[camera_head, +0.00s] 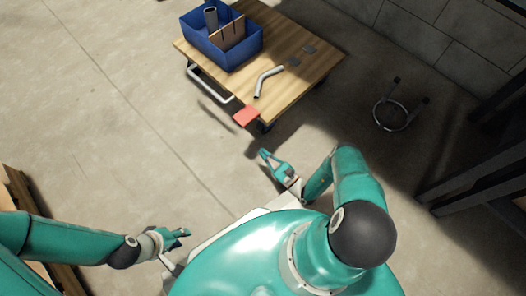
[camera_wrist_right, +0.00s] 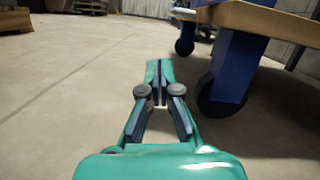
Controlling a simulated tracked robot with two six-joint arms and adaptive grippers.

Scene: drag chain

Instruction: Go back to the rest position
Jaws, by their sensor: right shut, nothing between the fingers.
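My left gripper (camera_head: 180,234) is at the lower left of the head view, over the floor, with nothing seen in it; its fingers are too small to tell open from shut. My right gripper (camera_head: 264,154) is near the middle of the head view, in front of the cart and apart from it. In the right wrist view my right gripper (camera_wrist_right: 159,70) has its fingertips together and holds nothing. Part of the cart shows to its right there.
A round metal stand (camera_head: 390,127) is on the floor at right.

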